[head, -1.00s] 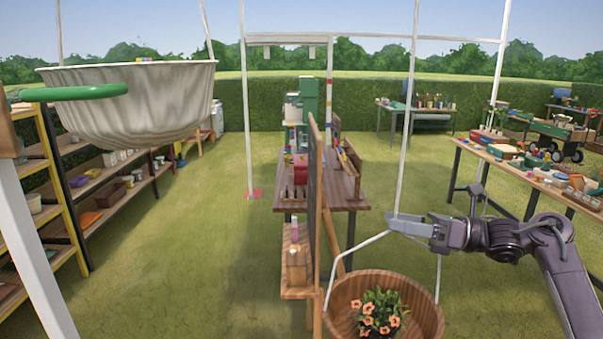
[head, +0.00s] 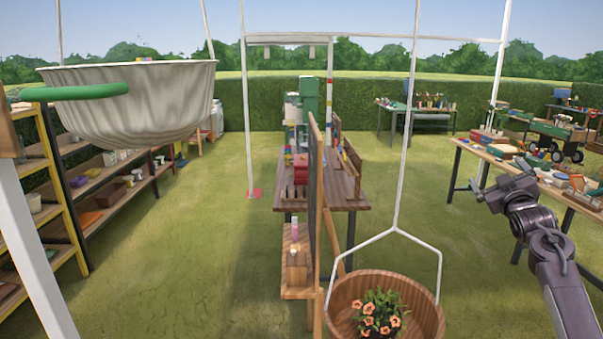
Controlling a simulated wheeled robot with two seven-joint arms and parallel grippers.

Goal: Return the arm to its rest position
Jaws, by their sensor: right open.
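My right arm comes in from the lower right, and its dark grey gripper (head: 501,190) is raised, in front of the right-hand table in the picture. The gripper is open and I see nothing in it. It is apart from the hanging wooden planter (head: 432,318), which is to its lower left. Orange flowers with green leaves (head: 380,311) sit inside the planter. My left gripper is not in view.
A white hanging basin (head: 140,100) is at the upper left. White hanger rods (head: 408,130) rise above the planter. A wooden table (head: 350,190) stands in the middle, shelves (head: 110,195) at left, and a loaded table (head: 510,162) at right. Grass is open between them.

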